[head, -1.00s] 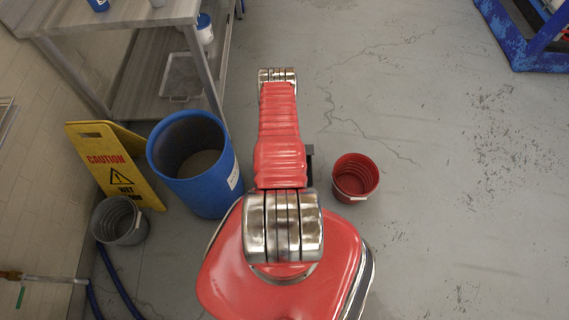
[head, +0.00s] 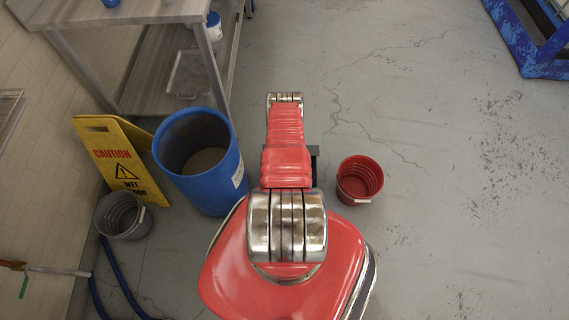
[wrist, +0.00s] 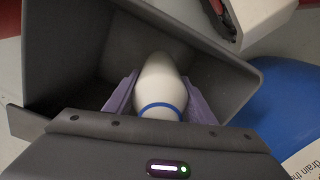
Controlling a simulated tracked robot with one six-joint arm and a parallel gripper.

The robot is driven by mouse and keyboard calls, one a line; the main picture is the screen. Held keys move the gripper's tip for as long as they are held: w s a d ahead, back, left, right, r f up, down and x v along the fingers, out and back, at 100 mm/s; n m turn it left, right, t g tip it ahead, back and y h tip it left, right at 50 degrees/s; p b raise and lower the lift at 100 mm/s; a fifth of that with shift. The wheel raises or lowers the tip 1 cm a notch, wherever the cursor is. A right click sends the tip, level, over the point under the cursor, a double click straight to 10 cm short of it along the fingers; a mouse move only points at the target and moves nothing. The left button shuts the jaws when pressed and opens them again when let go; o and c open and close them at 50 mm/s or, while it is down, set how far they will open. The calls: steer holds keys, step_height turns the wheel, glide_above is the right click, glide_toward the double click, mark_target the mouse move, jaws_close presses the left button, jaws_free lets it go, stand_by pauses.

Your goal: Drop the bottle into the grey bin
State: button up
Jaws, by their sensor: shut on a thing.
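In the wrist view a white bottle (wrist: 158,80) with a blue band sits between the purple fingers of my gripper (wrist: 161,96), which is shut on it. A dark grey, box-like form with angled walls (wrist: 75,60) lies around and behind the bottle; I cannot tell whether it is a container or part of my own hardware. In the head view my gripper and the bottle are hidden by my red arm. A round grey bin (head: 122,216) with a pale handle stands on the floor at the left, beside the blue drum and well left of my arm.
A blue drum (head: 215,187) stands between the grey bin and my arm. A yellow caution sign (head: 122,172) stands behind the bin. A red bucket (head: 360,181) is right of my arm.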

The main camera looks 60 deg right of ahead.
steer(key=shift+f, duration=1.85)
steer(key=o, duration=1.1)
steer(key=shift+r, duration=0.1)
steer(key=shift+r, duration=5.9)
